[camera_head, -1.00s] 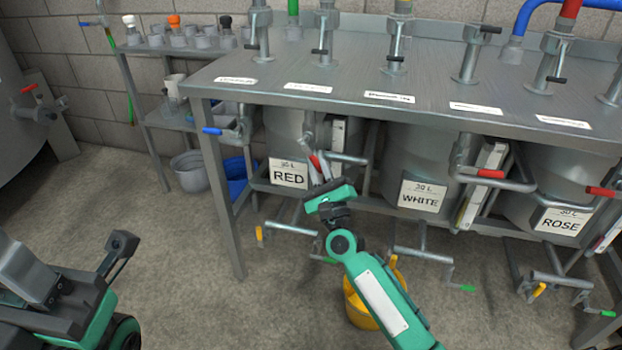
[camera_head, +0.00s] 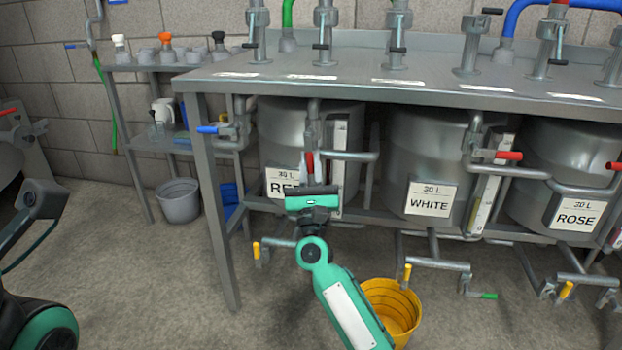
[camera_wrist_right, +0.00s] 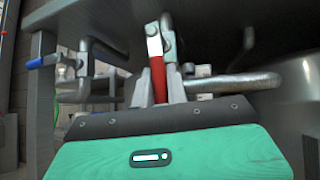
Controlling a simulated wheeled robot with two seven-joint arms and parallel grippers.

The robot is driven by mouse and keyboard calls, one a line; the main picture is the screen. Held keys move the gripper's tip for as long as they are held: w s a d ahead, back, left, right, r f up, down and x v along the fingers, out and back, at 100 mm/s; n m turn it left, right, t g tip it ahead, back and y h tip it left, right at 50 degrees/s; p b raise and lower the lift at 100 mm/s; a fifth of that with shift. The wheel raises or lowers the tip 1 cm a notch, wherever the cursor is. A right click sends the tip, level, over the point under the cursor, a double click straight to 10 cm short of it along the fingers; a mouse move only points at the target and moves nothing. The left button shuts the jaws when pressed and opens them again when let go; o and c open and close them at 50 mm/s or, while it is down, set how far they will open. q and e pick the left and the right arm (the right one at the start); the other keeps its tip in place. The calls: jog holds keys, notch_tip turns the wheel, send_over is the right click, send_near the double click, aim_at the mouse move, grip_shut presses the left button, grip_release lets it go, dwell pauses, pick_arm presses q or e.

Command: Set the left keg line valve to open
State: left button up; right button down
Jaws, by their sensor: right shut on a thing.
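The left keg (camera_head: 285,125) stands under the steel table and bears a RED label (camera_head: 280,183), partly covered by my gripper. Its line valve has a red handle (camera_head: 310,163), which looks about upright, along the vertical pipe. My right gripper (camera_head: 308,175) is at this handle from the front. In the right wrist view the red handle (camera_wrist_right: 159,80) sits between the two fingers of my right gripper (camera_wrist_right: 159,92), which is shut on it. The handle's metal lever (camera_wrist_right: 154,42) joins the valve above. My left gripper is not in view.
The WHITE keg (camera_head: 412,145) and ROSE keg (camera_head: 560,150) stand to the right, with red handles sideways. A blue-handled valve (camera_head: 212,130) is by the table leg (camera_head: 214,210). A yellow bucket (camera_head: 402,312) stands beside my right arm. A side pipe (camera_wrist_right: 235,84) runs close right of the fingers.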

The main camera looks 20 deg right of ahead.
jog(key=shift+w+a+f+m+g+h+b, duration=0.1)
jog(key=shift+a+m+g+h+b, duration=0.05)
jog(key=shift+m+h+b, duration=0.3)
jog(key=shift+w+a+f+m+g+h+b, duration=0.1)
jog(key=shift+a+m+g+h+b, duration=0.1)
jog(key=shift+m+h, duration=0.35)
jog(key=shift+m, duration=0.3)
jog(key=shift+r, duration=0.1)
jog(key=c, duration=1.4)
grip_release()
jog(key=shift+r, duration=0.1)
